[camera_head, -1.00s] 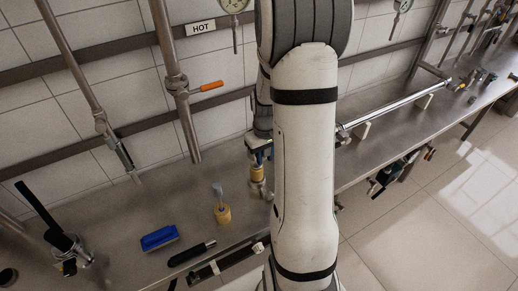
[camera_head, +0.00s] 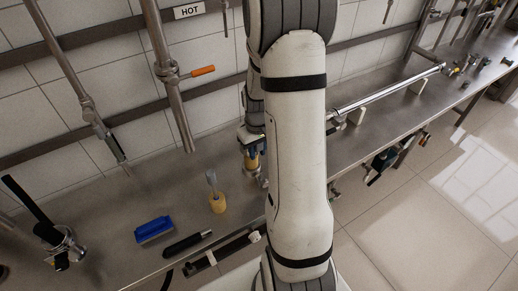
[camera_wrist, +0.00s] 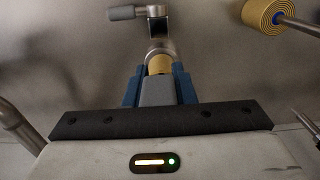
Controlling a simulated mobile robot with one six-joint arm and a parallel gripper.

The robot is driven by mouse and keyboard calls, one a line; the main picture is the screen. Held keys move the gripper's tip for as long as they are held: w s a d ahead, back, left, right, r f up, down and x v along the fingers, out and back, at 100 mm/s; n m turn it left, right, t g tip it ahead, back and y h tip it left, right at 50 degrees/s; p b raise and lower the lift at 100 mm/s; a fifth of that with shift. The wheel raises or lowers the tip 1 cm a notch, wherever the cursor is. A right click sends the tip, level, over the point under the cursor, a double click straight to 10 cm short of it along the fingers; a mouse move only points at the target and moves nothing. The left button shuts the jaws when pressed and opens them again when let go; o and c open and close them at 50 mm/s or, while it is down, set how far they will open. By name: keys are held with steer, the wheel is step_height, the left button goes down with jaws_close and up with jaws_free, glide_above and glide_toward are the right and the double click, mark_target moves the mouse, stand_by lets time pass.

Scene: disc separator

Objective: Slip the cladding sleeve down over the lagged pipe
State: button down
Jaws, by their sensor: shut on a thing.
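My gripper (camera_wrist: 160,82) has blue fingers pointing away from the wrist, closed around a short tan cylindrical piece (camera_wrist: 160,64). A steel collar or fitting (camera_wrist: 160,47) is at its far end. Whether this piece is the cladding sleeve cannot be told. In the head view, my gripper (camera_head: 250,152) is over the bench, partly hidden by my arm.
A steel lever fitting (camera_wrist: 152,13) is just beyond my gripper. On the steel bench (camera_head: 110,215) lie a blue brush (camera_head: 154,230) and a black-handled tool (camera_head: 187,244). Pipes hang along the wall, one with an orange lever (camera_head: 203,71). A long rod (camera_head: 385,94) lies to the right.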

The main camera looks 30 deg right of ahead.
steer(key=shift+s+f, duration=0.1)
steer(key=shift+f, duration=0.05)
stand_by(0.4)
steer(key=shift+f+b, duration=3.35)
steer(key=shift+f, duration=0.5)
steer(key=shift+f+b, duration=0.35)
steer(key=shift+f, duration=0.05)
steer(key=c, duration=1.1)
jaws_free()
steer(key=shift+r, duration=0.15)
step_height(320, 180, up, 8)
steer(key=shift+f, duration=0.15)
